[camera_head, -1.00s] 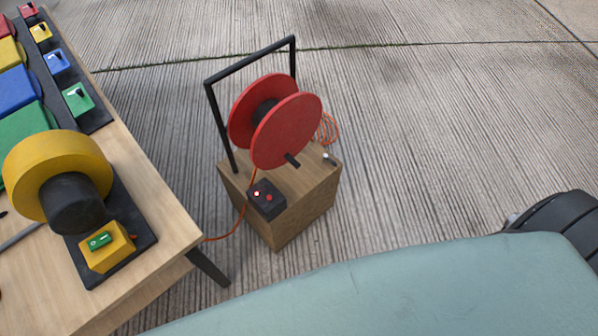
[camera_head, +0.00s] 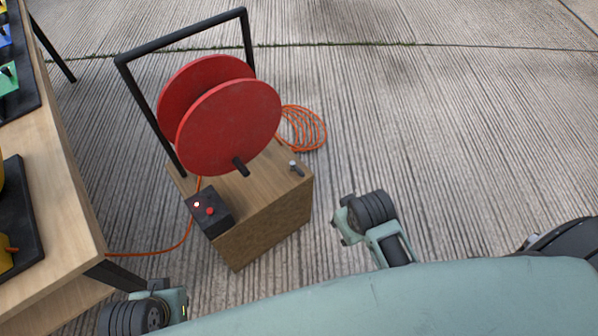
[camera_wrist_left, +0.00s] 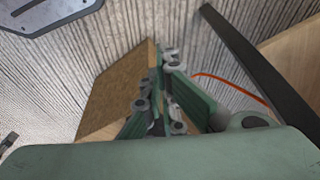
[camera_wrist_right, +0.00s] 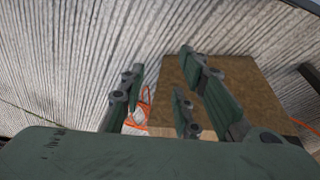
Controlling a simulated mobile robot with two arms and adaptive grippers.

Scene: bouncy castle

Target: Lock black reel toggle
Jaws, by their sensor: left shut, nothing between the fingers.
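A small toggle (camera_head: 296,168) with a dark stem and pale tip stands on the right corner of the wooden box (camera_head: 275,215). The red reel (camera_head: 230,125) hangs in a black frame above it, with a short black handle (camera_head: 240,166). My right gripper (camera_head: 348,222) is right of the box, apart from the toggle. In the right wrist view its fingers (camera_wrist_right: 165,80) are spread and empty. My left gripper (camera_head: 165,300) is low at the left; in the left wrist view its fingers (camera_wrist_left: 160,80) are together and empty, with the box behind. The toggle is not seen in either wrist view.
A black control box (camera_head: 210,211) with a red button and a white light sits at the box's front left. An orange cable coil (camera_head: 302,128) lies behind the box. A wooden table (camera_head: 60,190) stands at the left. The floor to the right is clear.

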